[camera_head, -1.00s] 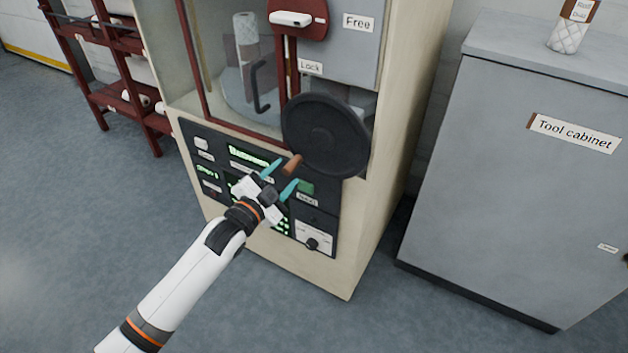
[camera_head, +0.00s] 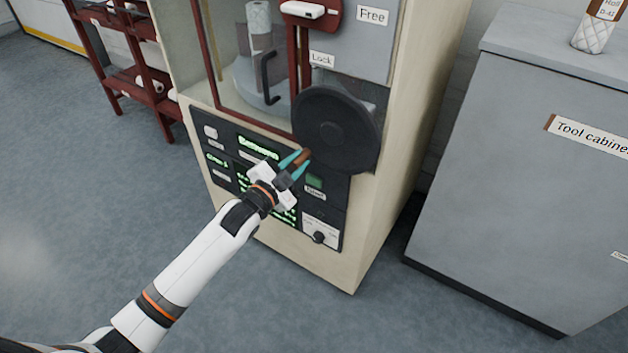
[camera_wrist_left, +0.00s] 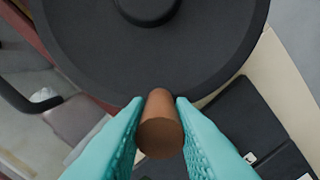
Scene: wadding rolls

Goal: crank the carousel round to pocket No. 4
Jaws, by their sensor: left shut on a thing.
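The carousel's crank is a dark round handwheel (camera_head: 337,128) on the front of the beige machine. Its brown handle (camera_head: 303,157) sticks out at the wheel's lower left. My left gripper (camera_head: 297,163) is shut on this handle. In the left wrist view, the teal fingers stand on both sides of the handle (camera_wrist_left: 160,124), with the wheel (camera_wrist_left: 150,45) behind it. Behind the machine's window, a white roll (camera_head: 259,22) stands on the pale round carousel (camera_head: 243,80). No pocket number is readable. My right gripper is not in view.
A dark control panel (camera_head: 228,172) with green displays lies below the window. A red latch with a white handle (camera_head: 304,10) sits above, near "Free" and "Lock" labels. A grey tool cabinet (camera_head: 480,190) stands to the right, a red rack (camera_head: 128,60) to the left.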

